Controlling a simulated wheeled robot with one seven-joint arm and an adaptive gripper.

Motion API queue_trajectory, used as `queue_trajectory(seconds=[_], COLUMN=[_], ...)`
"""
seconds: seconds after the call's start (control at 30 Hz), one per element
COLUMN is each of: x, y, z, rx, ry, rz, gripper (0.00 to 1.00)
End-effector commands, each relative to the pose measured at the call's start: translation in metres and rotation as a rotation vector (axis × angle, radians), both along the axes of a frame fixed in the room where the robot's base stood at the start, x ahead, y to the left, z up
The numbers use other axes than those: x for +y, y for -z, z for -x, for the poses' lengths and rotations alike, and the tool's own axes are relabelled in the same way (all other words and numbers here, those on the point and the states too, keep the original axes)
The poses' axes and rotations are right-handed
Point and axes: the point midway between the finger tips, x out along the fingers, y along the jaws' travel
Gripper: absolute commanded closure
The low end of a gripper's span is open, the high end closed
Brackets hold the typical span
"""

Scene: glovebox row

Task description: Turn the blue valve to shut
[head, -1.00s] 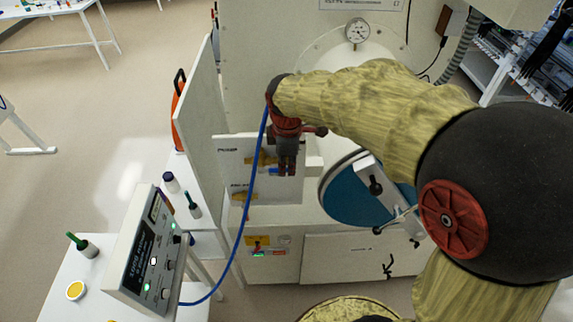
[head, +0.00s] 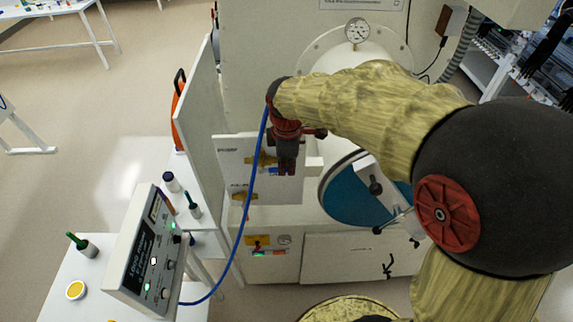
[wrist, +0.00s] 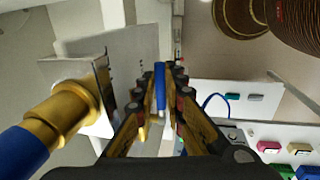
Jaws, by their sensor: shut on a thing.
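The blue valve handle (wrist: 160,82) stands between the fingers of my gripper (wrist: 158,98) in the wrist view. In the head view my gripper (head: 287,168) points down at the white valve panel (head: 284,190), and a little of the blue handle (head: 273,171) shows beside the fingertips. My gripper is shut on the blue handle. A brass valve body (head: 263,160) shows left of my fingers. The exact angle of the handle is partly hidden by my gripper.
A second brass fitting (head: 243,196) sits lower on the panel. A large brass and blue part (wrist: 68,115) is close on the left in the wrist view. A blue cable (head: 238,235) runs to a control box (head: 150,255). A round blue port (head: 350,195) lies right.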

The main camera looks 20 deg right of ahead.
Motion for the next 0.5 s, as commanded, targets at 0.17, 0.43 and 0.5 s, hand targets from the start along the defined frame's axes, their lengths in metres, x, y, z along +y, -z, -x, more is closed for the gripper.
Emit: queue_trajectory(seconds=[0.17, 0.43, 0.5], x=[0.0, -0.0003, -0.0013], y=[-0.0001, 0.001, 0.0034], z=[0.0, 0.0003, 0.0009], rx=[0.0, -0.001, -0.006], ry=[0.0, 0.002, 0.003], rz=[0.0, -0.007, -0.028], gripper=[1.0, 1.0, 1.0])
